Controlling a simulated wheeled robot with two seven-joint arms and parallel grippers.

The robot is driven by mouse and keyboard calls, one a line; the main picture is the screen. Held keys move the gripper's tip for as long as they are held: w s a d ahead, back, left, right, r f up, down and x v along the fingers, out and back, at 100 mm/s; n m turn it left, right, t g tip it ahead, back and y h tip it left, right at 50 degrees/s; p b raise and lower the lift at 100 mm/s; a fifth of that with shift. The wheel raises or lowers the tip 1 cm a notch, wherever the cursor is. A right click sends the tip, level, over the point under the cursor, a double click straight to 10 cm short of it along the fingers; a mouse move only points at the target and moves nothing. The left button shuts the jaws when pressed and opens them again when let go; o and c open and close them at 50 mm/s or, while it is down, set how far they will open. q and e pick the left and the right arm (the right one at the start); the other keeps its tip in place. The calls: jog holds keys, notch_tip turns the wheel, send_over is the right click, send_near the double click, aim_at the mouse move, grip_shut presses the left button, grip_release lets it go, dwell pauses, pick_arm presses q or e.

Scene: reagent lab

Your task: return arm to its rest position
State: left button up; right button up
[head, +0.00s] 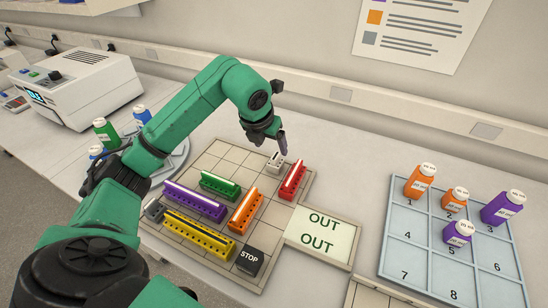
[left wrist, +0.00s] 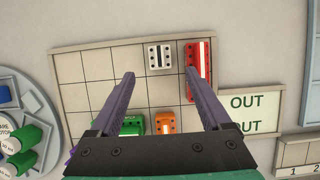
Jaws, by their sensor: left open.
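My left arm is green and reaches over the grid board (head: 205,160) from the left in the head view. Its gripper (head: 277,145) is above the far part of the board, near a small white block (head: 275,162). In the left wrist view the gripper (left wrist: 158,82) is open with nothing between its purple fingers. The white block (left wrist: 159,57) lies ahead of the fingertips, and a red block (left wrist: 199,72) is by the right finger. My right gripper is in neither view.
The board also holds green (head: 220,185), purple (head: 195,201), orange (head: 245,211) and yellow (head: 200,234) blocks and a black STOP block (head: 250,261). An OUT panel (head: 322,233) adjoins it. Bottles stand on a numbered tray (head: 407,262) at right. A white machine (head: 78,88) and round bottle rack (head: 178,160) are left.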

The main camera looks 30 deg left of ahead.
pick_arm(q)
jog(key=shift+v, duration=1.3)
